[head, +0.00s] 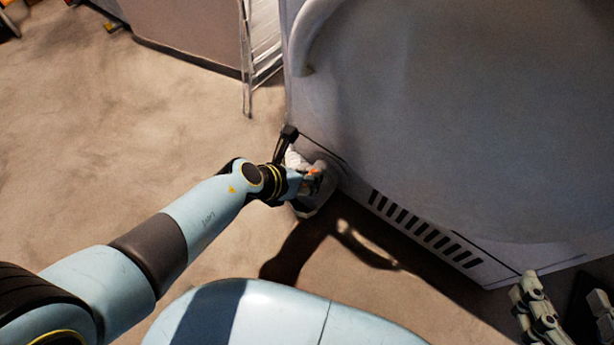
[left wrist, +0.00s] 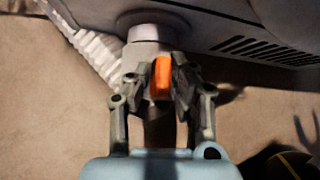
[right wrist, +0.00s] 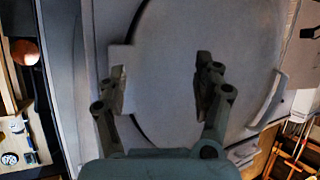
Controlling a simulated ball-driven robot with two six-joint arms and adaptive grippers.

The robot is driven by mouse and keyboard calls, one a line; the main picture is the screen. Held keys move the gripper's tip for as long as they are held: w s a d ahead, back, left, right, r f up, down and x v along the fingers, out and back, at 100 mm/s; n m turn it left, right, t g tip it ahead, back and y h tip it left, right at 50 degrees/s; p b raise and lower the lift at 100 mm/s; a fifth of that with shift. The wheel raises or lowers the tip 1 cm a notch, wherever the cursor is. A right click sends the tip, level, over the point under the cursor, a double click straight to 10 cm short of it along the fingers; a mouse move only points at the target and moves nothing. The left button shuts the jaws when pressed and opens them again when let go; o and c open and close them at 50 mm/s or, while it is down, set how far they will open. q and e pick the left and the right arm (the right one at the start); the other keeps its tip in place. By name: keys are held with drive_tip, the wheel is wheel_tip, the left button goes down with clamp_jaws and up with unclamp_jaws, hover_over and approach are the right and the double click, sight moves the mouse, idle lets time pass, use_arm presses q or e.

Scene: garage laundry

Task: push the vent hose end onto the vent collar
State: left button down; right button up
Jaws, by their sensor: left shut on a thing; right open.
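The vent hose is white and ribbed (left wrist: 95,50); it also shows in the head view (head: 293,159) by the appliance's lower corner. Its pale end (left wrist: 143,52) has an orange tab (left wrist: 162,77). My left gripper (head: 312,180) is shut on the hose end at that tab, as the left wrist view shows (left wrist: 161,80). The round grey vent collar (left wrist: 150,24) sticks out of the appliance directly beyond the hose end. The two look lined up and close; I cannot tell whether they touch or overlap. My right gripper (right wrist: 160,72) is open and empty, away from the hose.
The large grey appliance (head: 450,110) fills the right of the head view, with dark vent slots (head: 425,228) low on its side. A round door (right wrist: 180,45) faces my right gripper. A metal ladder-like frame (head: 262,45) stands behind. The floor at left is clear.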

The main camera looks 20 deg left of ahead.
use_arm(q)
drive_tip(key=shift+w+d+p, duration=0.15)
drive_tip(key=shift+w+d, duration=0.05)
drive_tip(key=shift+w, duration=0.35)
drive_tip(key=shift+w+d+p, duration=0.15)
drive_tip(key=shift+w, duration=0.35)
idle(2.1)
drive_tip(key=c, duration=1.1)
unclamp_jaws()
drive_tip(key=shift+s, duration=0.1)
